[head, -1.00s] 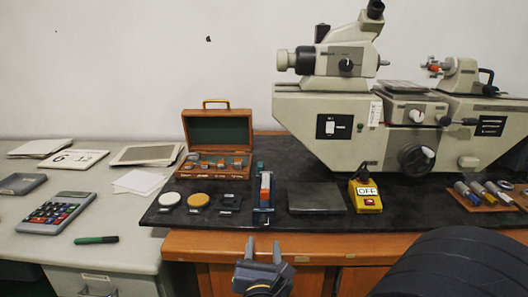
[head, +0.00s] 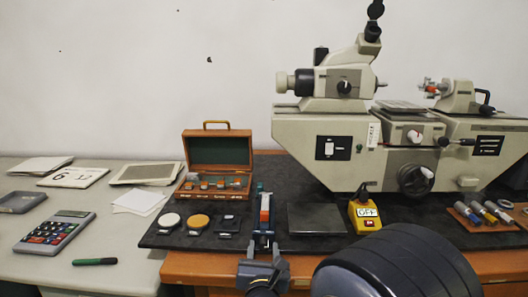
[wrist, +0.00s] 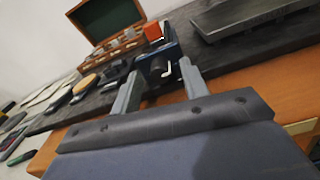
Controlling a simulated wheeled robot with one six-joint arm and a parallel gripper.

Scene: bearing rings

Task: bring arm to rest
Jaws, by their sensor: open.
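My gripper (head: 262,250) is at the front edge of the black bench mat, low in the middle of the head view. Its two fingers are apart in the wrist view (wrist: 158,88), with nothing held between them. Beyond the fingertips stands a small blue holder (wrist: 157,62) with an orange-red block (wrist: 152,32) on it. The same blue holder shows in the head view (head: 262,232), partly hidden by my gripper, with the orange-red block (head: 265,209) at its top. Whether a fingertip touches the holder cannot be told.
An open wooden case (head: 216,165) stands behind left. A dark flat plate (head: 317,218) and a yellow OFF switch box (head: 365,212) lie right of the holder. A large measuring machine (head: 390,145) fills the back right. Discs and a calculator (head: 55,231) lie left.

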